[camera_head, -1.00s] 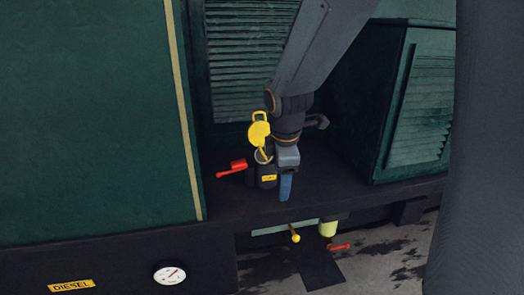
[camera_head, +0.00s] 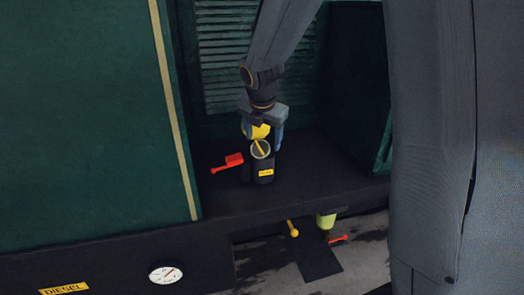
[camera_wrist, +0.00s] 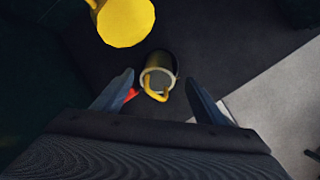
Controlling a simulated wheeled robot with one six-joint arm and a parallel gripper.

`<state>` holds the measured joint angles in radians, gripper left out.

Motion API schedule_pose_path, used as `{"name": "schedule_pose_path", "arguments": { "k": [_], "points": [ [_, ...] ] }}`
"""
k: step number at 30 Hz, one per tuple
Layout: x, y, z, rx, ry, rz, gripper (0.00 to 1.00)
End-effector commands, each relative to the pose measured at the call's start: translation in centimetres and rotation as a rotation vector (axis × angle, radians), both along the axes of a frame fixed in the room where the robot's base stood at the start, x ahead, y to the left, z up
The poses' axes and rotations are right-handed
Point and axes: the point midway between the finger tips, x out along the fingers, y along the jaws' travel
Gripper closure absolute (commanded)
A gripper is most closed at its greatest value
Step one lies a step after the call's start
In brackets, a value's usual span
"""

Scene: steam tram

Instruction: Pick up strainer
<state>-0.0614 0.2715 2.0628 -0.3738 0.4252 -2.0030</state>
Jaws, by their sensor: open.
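The strainer sits down in a dark filler neck (camera_head: 264,165) with a small yellow label. Its yellow handle (camera_head: 259,147) stands up in the mouth; I take this for the strainer's handle. In the wrist view the yellow handle (camera_wrist: 155,93) arches over the near side of the round opening, with grey inside. The strainer's body is mostly hidden in the neck. My gripper (camera_head: 262,137) is open and empty above the neck, pointing down. In the wrist view its fingers (camera_wrist: 159,78) lie on either side of the neck and handle, apart from them.
A round yellow lid (camera_wrist: 127,22) stands open behind the neck. A red lever (camera_head: 228,162) lies just left of the neck. A louvred green panel (camera_head: 225,75) rises behind. The dark ledge (camera_head: 335,172) is clear to the right; below it are a yellow knob (camera_head: 293,230) and green-yellow cup (camera_head: 327,221).

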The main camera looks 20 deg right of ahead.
Motion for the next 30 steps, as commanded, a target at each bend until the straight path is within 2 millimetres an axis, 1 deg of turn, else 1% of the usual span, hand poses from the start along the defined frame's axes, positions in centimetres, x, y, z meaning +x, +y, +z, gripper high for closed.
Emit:
{"name": "schedule_pose_path", "arguments": {
  "k": [1,6,9,12,18,20,21,25,27,30],
  "points": [
    [0.2,0.1,-0.7,-0.001,0.006,0.001,0.34],
    [1.1,0.1,-2.6,0.0,0.003,0.0,0.34],
    [1.5,-0.1,-3.3,0.0,0.003,0.001,0.34],
    [1.6,-0.1,-3.7,0.0,0.001,0.0,0.34],
    [1.6,-0.1,-3.7,0.001,0.001,-0.001,0.34],
    [1.6,-0.1,-3.7,0.001,0.001,-0.001,0.43],
    [1.6,-0.1,-3.7,0.001,0.001,-0.001,0.49],
    [1.6,-0.1,-3.7,0.001,0.001,-0.001,0.71],
    [1.6,-0.1,-3.7,0.0,0.0,-0.001,0.77],
    [1.6,-0.1,-3.7,0.0,0.0,-0.001,0.77]
  ]
}}
